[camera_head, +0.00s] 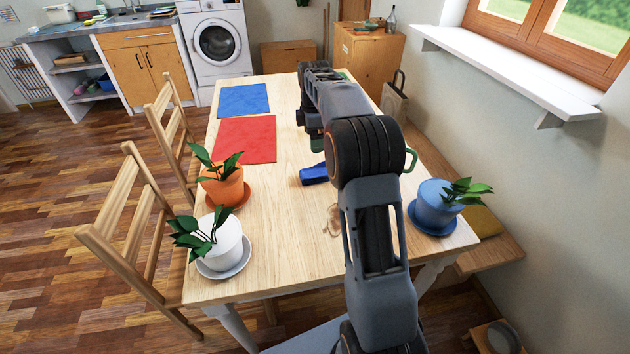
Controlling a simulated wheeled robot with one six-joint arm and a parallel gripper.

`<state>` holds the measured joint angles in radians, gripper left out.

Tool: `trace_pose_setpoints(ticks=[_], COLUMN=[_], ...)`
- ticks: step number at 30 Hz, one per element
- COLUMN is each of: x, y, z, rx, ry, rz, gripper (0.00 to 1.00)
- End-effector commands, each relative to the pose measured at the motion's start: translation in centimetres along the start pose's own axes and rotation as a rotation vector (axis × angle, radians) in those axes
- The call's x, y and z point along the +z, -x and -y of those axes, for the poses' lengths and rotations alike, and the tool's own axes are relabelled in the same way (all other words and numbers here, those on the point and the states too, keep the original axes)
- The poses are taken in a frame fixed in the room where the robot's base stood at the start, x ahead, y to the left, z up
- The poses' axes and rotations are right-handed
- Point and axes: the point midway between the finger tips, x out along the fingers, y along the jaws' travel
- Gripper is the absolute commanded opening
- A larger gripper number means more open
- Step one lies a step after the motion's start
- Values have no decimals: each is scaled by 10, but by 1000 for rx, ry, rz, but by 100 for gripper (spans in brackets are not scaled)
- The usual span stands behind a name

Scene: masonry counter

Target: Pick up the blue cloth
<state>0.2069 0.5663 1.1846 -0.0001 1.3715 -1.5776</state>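The blue cloth (243,99) lies flat on the far left part of the wooden table, spread out as a rectangle. Nothing covers it. A red cloth (245,139) lies flat just nearer than it. My arm reaches over the right half of the table, and its far end is right of both cloths, apart from them. My gripper (311,129) is mostly hidden behind my own arm links. Its fingers cannot be made out, nor whether they are open or shut.
On the wooden table (280,240) stand an orange pot (224,187), a white pot (220,246) and a blue pot (436,208), all with plants. A dark blue object (313,174) lies mid-table. A green handle (411,160) shows beside my arm. Two chairs (125,215) line the left side.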

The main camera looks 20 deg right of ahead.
Motion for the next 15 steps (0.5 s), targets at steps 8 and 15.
trace_pose_setpoints(ticks=[8, 15], x=[9, 9], y=[-46, -86], z=[-13, -13], rx=[-23, -22], ry=[89, 89], rz=[-1, -1], gripper=[89, 89])
